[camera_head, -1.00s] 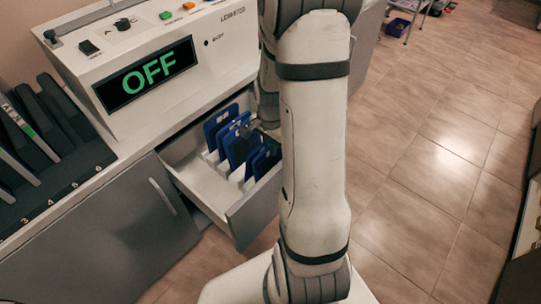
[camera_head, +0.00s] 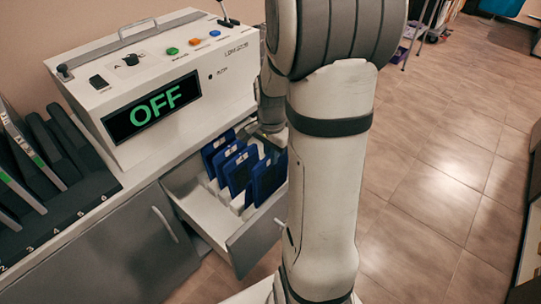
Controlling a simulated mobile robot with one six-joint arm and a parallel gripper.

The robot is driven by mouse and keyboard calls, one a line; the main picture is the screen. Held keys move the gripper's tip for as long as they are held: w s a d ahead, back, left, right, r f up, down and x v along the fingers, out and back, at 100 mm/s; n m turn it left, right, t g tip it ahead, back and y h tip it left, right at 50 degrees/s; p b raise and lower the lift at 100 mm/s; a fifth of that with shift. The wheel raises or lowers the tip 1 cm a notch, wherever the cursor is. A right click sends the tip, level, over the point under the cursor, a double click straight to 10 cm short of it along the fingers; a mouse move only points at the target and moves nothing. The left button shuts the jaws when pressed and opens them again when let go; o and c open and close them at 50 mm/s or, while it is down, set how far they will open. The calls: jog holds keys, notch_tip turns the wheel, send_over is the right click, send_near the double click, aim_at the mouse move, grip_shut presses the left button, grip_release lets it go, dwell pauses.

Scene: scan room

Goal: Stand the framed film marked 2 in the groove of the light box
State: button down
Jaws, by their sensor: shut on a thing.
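Several blue framed films (camera_head: 238,172) stand in white dividers in the open drawer. Small white labels show on their top edges, but I cannot read which is marked 2. My gripper (camera_head: 268,138) is over the back right of the drawer, partly hidden behind my arm. It is shut on a framed film among the others; its fingertips and the film's mark are not clear. A white box (camera_head: 222,83) with a green OFF display stands on the counter. I cannot tell whether it is the light box, and no groove is clear.
The drawer (camera_head: 240,238) juts out from the grey cabinet (camera_head: 120,250). A black rack (camera_head: 85,193) with numbered slots holds several dark panels at the left. My arm blocks the middle of the view. Tiled floor (camera_head: 440,180) is open at the right.

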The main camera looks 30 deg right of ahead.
jog(key=shift+r+p, duration=3.55)
jog(key=shift+r, duration=1)
